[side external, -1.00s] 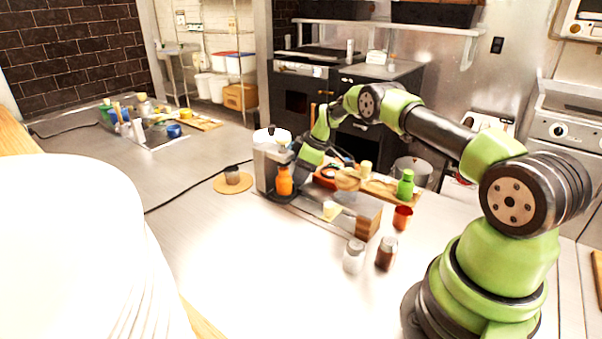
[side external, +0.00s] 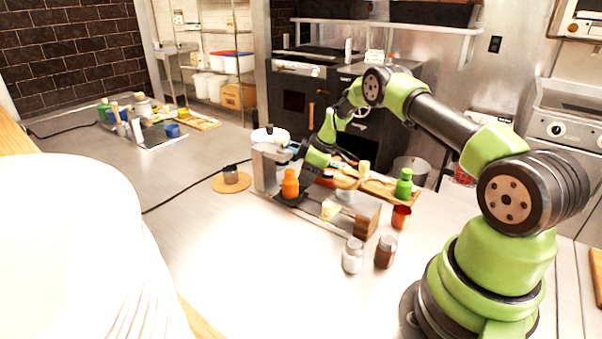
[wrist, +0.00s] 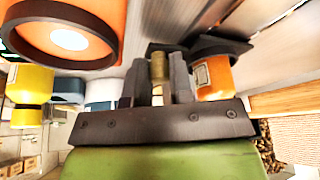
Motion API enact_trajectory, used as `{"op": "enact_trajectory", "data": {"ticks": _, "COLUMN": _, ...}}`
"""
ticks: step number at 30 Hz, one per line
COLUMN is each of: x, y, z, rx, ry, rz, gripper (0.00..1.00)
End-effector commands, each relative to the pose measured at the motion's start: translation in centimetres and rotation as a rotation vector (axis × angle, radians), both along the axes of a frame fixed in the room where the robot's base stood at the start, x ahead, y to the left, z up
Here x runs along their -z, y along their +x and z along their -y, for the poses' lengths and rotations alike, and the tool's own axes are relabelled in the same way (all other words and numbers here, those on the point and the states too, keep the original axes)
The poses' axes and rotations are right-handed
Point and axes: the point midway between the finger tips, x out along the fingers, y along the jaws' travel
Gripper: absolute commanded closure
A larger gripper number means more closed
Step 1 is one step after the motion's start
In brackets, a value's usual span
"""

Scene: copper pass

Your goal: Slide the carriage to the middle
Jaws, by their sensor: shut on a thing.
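The carriage (side external: 291,199) is a dark plate low on a long metal rail (side external: 352,203), near the rail's left end beside the grey tower. An orange bottle (side external: 290,184) stands on it and partly hides it. In the wrist view, the dark carriage (wrist: 215,46) shows beside the orange bottle (wrist: 214,80). My gripper (wrist: 157,82) is shut on a brass-coloured post (wrist: 158,66) between its fingers. In the side view my gripper (side external: 303,183) is low, just behind the orange bottle, with its fingertips mostly hidden.
A grey tower (side external: 266,166) stands at the rail's left end and a wooden block (side external: 367,223) at its right. Two shakers (side external: 353,255), a red cup (side external: 401,216) and a green bottle (side external: 404,184) stand near the right end.

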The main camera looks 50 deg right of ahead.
Motion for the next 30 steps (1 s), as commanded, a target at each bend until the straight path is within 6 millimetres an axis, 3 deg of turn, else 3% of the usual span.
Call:
{"op": "enact_trajectory", "data": {"ticks": 12, "x": -0.1, "y": -5.3, "z": 0.0, "rx": 0.010, "ry": -0.003, "rz": -0.004, "gripper": 1.00}}
{"op": "enact_trajectory", "data": {"ticks": 25, "x": 0.0, "y": -6.1, "z": 0.0, "rx": 0.006, "ry": -0.006, "rz": -0.006, "gripper": 1.00}}
{"op": "enact_trajectory", "data": {"ticks": 26, "x": 0.0, "y": -6.1, "z": 0.0, "rx": 0.006, "ry": -0.006, "rz": -0.006, "gripper": 0.77}}
{"op": "enact_trajectory", "data": {"ticks": 27, "x": 0.0, "y": -6.1, "z": 0.0, "rx": 0.006, "ry": -0.006, "rz": -0.006, "gripper": 0.69}}
{"op": "enact_trajectory", "data": {"ticks": 30, "x": 0.0, "y": -6.1, "z": 0.0, "rx": 0.006, "ry": -0.006, "rz": -0.005, "gripper": 0.69}}
